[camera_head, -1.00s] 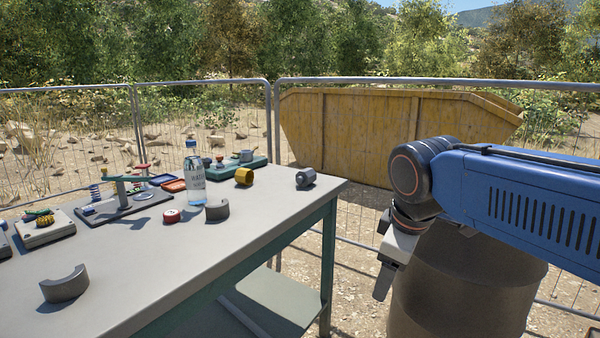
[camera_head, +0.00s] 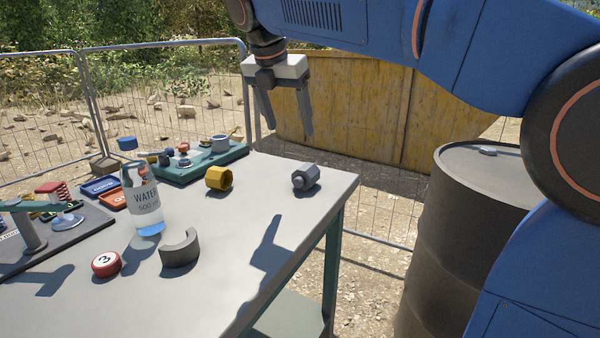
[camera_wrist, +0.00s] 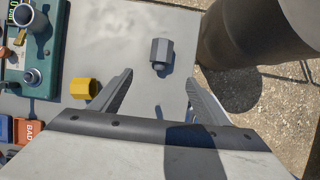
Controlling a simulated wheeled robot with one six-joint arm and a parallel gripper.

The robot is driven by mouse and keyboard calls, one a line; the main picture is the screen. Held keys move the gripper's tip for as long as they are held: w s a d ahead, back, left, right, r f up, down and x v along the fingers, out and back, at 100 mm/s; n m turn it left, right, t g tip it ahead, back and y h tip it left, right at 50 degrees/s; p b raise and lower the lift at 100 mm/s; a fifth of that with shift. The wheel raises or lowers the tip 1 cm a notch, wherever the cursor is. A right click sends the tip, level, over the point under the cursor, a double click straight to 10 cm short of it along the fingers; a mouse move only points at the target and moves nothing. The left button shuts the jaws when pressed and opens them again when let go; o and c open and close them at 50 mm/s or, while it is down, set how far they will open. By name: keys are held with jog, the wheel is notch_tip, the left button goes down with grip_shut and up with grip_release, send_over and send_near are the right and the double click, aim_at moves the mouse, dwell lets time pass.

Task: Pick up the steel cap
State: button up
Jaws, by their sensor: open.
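The steel cap (camera_head: 306,177) is a grey hexagonal piece lying on its side near the table's far right corner. In the wrist view the steel cap (camera_wrist: 161,52) shows beyond the fingertips, roughly centred between them. My gripper (camera_head: 289,130) is open and empty, pointing down above the table, above and apart from the cap. Its two fingers also frame the wrist view (camera_wrist: 160,77).
A yellow hexagonal cap (camera_head: 219,178) lies left of the steel cap. A water bottle (camera_head: 143,200), a grey half ring (camera_head: 180,248) and a red round piece (camera_head: 106,264) stand further left. A green tray (camera_head: 215,157) is behind. A dark drum (camera_head: 470,215) stands right of the table.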

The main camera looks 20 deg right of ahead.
send_near(303, 169)
jog(key=x, duration=0.5)
jog(key=shift+a+f, duration=0.15)
jog(key=shift+f, duration=0.15)
jog(key=shift+x, duration=2.6)
jog(key=shift+w+r, duration=0.1)
jog(key=c, duration=1.5)
